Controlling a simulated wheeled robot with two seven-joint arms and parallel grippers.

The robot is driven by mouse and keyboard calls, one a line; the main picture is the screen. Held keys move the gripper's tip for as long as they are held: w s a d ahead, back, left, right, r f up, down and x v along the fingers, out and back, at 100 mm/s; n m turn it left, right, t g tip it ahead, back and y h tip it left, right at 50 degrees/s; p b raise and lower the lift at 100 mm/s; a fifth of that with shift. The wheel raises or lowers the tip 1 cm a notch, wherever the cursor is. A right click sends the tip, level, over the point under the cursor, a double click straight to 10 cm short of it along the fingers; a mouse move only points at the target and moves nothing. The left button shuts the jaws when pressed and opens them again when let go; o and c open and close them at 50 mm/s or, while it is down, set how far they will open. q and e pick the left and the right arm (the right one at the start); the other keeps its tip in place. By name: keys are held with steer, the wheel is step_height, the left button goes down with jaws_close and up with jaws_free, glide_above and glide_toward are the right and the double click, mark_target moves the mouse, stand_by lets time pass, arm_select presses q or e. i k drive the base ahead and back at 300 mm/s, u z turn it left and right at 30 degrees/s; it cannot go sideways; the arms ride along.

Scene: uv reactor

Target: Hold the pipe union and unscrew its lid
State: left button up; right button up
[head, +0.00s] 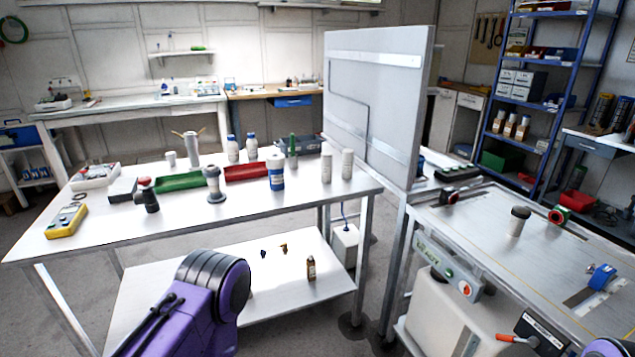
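A short pale cylinder with a dark brown cap (518,221) stands upright on the right metal bench; it may be the pipe union with its lid, but it is too small to be sure. A grey flanged fitting (214,185) stands on the left table and could also be a pipe part. Purple links of my arms show at the bottom centre and the bottom right corner. Neither gripper is in view.
The left metal table (112,222) holds a red tray (248,171), a green tray (180,182), bottles and a yellow meter (66,221). A tall grey panel (375,105) divides the benches.

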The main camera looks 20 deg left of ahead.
mark_target(216, 196)
steer(key=z, duration=2.3)
steer(key=k, duration=2.6)
steer(key=u, duration=2.05)
